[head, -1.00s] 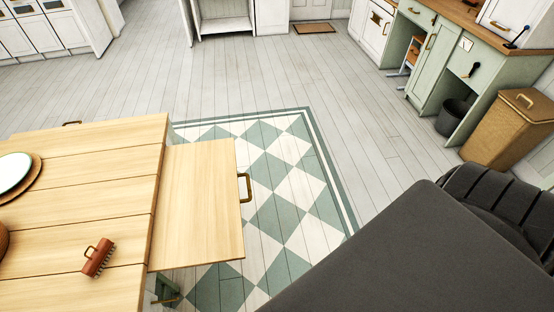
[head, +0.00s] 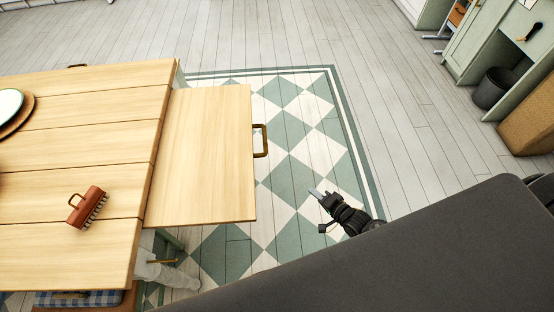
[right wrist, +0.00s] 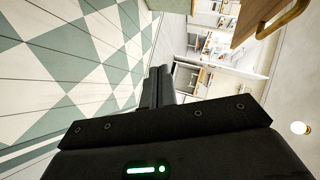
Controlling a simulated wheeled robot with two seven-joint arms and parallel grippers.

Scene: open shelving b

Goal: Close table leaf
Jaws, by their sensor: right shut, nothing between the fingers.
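The table leaf (head: 202,150) is a light wood panel that sticks out level from the right side of the wooden table (head: 85,135). A brass handle (head: 261,141) is on its right edge. My right gripper (head: 319,194) is shut and empty, to the right of the leaf and nearer than the handle, apart from both. In the right wrist view the dark fingers (right wrist: 158,86) are together, and the brass handle (right wrist: 284,18) and the leaf's wooden edge (right wrist: 258,22) show at the top right. My left gripper is not in sight.
A reddish brush (head: 87,206) and a plate on a round board (head: 12,112) are on the table. A green and white checkered rug (head: 290,150) lies below. A pale shape (head: 165,270) under the leaf is unclear. Cabinets and a dark bin (head: 494,88) stand at the far right.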

